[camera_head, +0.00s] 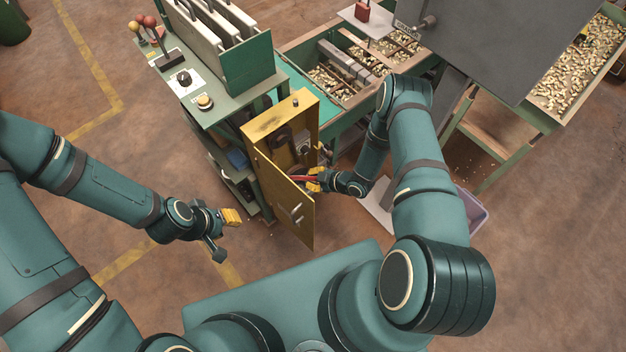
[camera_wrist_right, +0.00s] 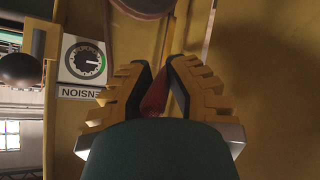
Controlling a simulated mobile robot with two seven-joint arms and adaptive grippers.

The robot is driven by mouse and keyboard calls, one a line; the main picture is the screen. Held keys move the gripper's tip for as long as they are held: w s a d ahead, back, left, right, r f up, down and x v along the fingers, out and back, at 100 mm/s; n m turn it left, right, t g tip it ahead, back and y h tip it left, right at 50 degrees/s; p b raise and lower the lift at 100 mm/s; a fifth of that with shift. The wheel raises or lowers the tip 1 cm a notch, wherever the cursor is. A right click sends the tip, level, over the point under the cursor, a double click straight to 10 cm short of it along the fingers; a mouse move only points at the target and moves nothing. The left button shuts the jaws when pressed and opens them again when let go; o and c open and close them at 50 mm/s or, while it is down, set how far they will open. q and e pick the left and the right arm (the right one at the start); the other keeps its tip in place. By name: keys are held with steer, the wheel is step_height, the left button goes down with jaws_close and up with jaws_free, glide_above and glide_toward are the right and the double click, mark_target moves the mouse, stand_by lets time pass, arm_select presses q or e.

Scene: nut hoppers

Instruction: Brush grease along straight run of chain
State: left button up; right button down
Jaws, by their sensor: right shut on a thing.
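A yellow cabinet (camera_head: 262,124) stands with its door (camera_head: 285,205) open; dark rounded parts (camera_head: 283,140) show inside. I cannot make out the straight run of chain clearly. My right gripper (camera_head: 314,180) is at the cabinet opening, shut on a red-handled tool (camera_head: 303,178), probably the brush. In the right wrist view the red handle (camera_wrist_right: 155,95) lies between the ridged yellow fingers; the tool's far end is hidden. A brown rounded part (camera_wrist_right: 145,5) shows at the top there. My left gripper (camera_head: 230,217) is left of the door, away from it; its jaws are unclear.
A dial (camera_wrist_right: 86,60) on a white plate and a dark knob (camera_wrist_right: 20,70) are left in the wrist view. A green control stand (camera_head: 215,110) adjoins the cabinet. Nut-filled bins (camera_head: 345,95) and a grey hopper (camera_head: 490,45) stand right.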

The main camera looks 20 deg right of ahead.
steer(key=shift+r+p, duration=3.3)
steer(key=shift+r, duration=2.5)
steer(key=shift+f+b, duration=0.15)
steer(key=shift+b, duration=0.15)
step_height(320, 180, down, 11)
steer(key=b, duration=1)
steer(key=shift+b, duration=0.3)
step_height(320, 180, down, 7)
steer(key=shift+s+d+p, duration=0.2)
steer(key=shift+s+d, duration=0.15)
steer(key=shift+s, duration=0.6)
steer(key=shift+s+d+p, duration=0.15)
steer(key=shift+s+d, duration=0.15)
steer(key=shift+s, duration=0.6)
steer(key=shift+s+d+p, duration=0.2)
steer(key=shift+s+d, duration=0.15)
steer(key=shift+s, duration=0.6)
